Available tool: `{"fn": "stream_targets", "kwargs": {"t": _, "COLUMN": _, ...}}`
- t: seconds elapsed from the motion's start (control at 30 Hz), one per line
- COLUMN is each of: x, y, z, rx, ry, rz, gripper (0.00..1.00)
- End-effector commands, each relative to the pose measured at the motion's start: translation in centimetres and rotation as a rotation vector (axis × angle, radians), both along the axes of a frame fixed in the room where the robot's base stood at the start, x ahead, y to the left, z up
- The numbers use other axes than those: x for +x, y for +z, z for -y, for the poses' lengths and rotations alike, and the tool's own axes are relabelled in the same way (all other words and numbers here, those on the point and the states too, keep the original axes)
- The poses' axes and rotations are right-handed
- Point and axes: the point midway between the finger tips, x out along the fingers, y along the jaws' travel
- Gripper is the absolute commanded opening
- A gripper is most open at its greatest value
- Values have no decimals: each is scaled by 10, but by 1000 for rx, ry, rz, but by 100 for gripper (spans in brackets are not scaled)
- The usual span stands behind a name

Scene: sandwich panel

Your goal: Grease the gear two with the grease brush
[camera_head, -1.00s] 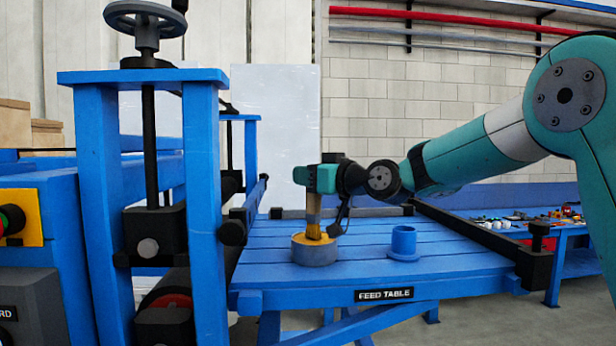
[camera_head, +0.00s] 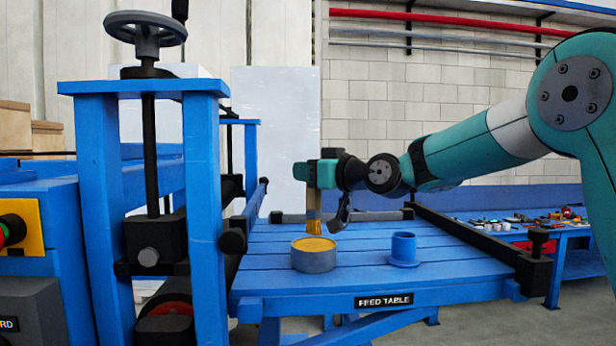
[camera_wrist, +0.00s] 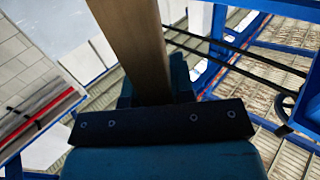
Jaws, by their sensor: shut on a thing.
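The grease brush (camera_head: 313,221) hangs bristles down from my gripper (camera_head: 316,188), which is shut on its wooden handle. In the wrist view the handle (camera_wrist: 132,45) rises from the jaws of my gripper (camera_wrist: 155,92). The bristles look yellow-orange and are just above the grease tin (camera_head: 314,261), clear of it. The tin is a round grey pot with yellow grease on top, standing on the blue feed table. No part that I can surely name as gear two shows in these views.
A blue flanged cup (camera_head: 403,248) stands right of the tin on the feed table (camera_head: 450,267). The blue roller frame (camera_head: 205,200) with a handwheel (camera_head: 146,33) stands close on the left. A side bench (camera_head: 560,238) with small parts is at right.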

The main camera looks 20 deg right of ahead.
Motion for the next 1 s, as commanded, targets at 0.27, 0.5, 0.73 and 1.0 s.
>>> {"fn": "stream_targets", "kwargs": {"t": 0.27, "x": 0, "y": 28, "z": 0, "rx": 0, "ry": 0, "rz": 6, "gripper": 0}}
{"fn": "stream_targets", "kwargs": {"t": 0.5, "x": 0, "y": 47, "z": 0, "rx": 2, "ry": -1, "rz": 6, "gripper": 0}}
{"fn": "stream_targets", "kwargs": {"t": 0.73, "x": 0, "y": 47, "z": 0, "rx": 2, "ry": -1, "rz": 6, "gripper": 0}}
{"fn": "stream_targets", "kwargs": {"t": 1.0, "x": 0, "y": 47, "z": 0, "rx": 2, "ry": -1, "rz": 6, "gripper": 0}}
